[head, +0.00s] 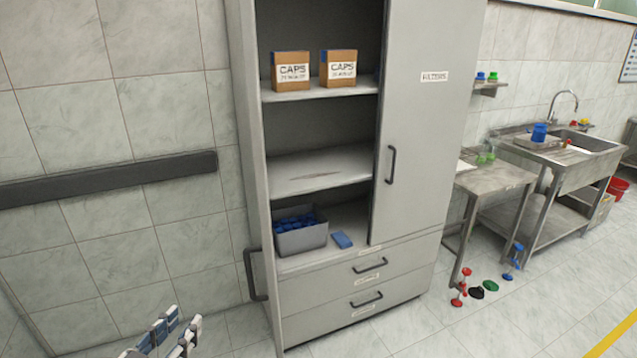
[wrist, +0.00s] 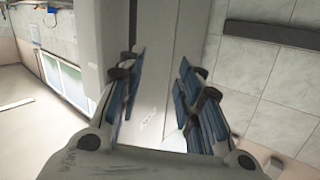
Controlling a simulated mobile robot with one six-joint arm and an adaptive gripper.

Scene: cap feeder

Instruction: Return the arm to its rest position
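My gripper (head: 180,325) shows at the bottom left of the head view, low in front of the tiled wall and left of the cabinet. Its blue-padded fingers also show in the wrist view (wrist: 160,78). They stand apart with a clear gap, and nothing is held between them. The wrist view is turned on its side, with a pale upright surface behind the fingers. Most of my arm is out of the head view.
The grey cabinet (head: 412,150) has an open left side with two CAPS boxes (head: 291,72) (head: 339,68) and a grey bin (head: 301,238) of blue pieces. A dark wall rail (head: 110,180) runs left. A steel table (head: 492,180) and small floor items stand right.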

